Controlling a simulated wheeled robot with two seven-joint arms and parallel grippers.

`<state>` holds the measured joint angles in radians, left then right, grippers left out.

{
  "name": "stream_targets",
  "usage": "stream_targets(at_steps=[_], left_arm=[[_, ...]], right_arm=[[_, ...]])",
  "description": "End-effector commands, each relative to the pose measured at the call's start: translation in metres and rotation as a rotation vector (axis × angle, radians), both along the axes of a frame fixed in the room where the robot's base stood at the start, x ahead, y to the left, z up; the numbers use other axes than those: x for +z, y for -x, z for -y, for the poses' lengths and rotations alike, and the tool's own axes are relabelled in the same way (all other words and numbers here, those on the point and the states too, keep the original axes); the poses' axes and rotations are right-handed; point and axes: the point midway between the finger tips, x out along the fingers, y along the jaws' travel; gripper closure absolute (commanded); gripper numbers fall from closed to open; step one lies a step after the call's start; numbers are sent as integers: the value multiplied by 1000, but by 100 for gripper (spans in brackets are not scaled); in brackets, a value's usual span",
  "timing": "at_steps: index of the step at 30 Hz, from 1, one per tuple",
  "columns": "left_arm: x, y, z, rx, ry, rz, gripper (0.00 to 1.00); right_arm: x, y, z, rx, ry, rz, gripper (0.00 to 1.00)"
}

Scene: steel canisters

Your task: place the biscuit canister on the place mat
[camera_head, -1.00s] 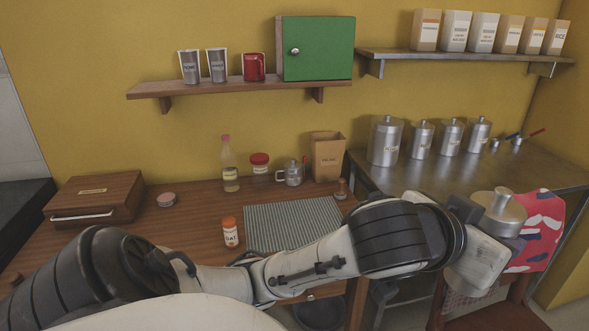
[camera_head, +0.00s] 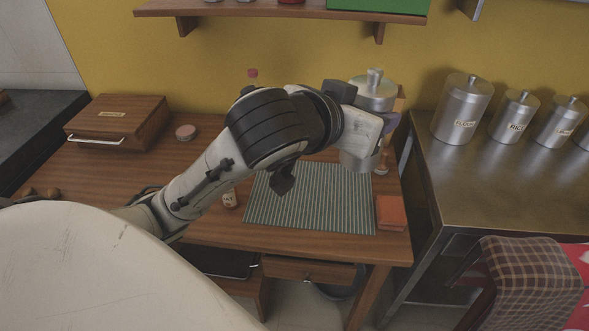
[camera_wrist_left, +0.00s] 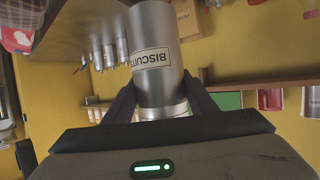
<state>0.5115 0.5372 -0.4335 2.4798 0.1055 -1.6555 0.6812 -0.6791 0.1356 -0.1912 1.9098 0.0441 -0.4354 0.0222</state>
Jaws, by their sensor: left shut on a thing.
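The biscuit canister (camera_head: 362,160) is a steel cylinder with a knobbed lid. In the head view it is upright, in front of the mat's far right part. My left gripper (camera_head: 378,122) is shut around its body, and my arm hides part of it. The left wrist view shows its BISCUIT label (camera_wrist_left: 152,59) between the two dark fingers (camera_wrist_left: 160,100). The place mat (camera_head: 320,208) is grey-green and striped and lies flat on the wooden table. My arm hides its far left part. The gap between canister and mat is hard to judge. My right gripper is not in view.
A red-orange block (camera_head: 391,212) lies right of the mat. A bottle (camera_head: 252,78) shows behind my arm. Steel canisters (camera_head: 463,108) stand on the metal table (camera_head: 480,190) at the right.

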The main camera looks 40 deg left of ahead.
Motion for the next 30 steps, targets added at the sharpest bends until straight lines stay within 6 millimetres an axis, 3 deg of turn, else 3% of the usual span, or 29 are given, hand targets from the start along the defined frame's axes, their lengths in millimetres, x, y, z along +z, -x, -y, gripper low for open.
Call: stream_targets(at_steps=[5, 12, 18, 24, 30], left_arm=[[-35, -25, -19, 39, 7, -7, 72], [-108, -71, -71, 112, 6, -9, 72], [-151, -93, -108, 146, 0, -2, 72], [-178, -98, -121, 158, -4, -1, 72], [-208, -98, -121, 155, -4, 1, 72]], right_arm=[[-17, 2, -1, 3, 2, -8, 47], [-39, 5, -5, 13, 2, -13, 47], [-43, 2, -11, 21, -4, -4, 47], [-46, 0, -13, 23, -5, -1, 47], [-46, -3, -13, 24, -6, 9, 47]])
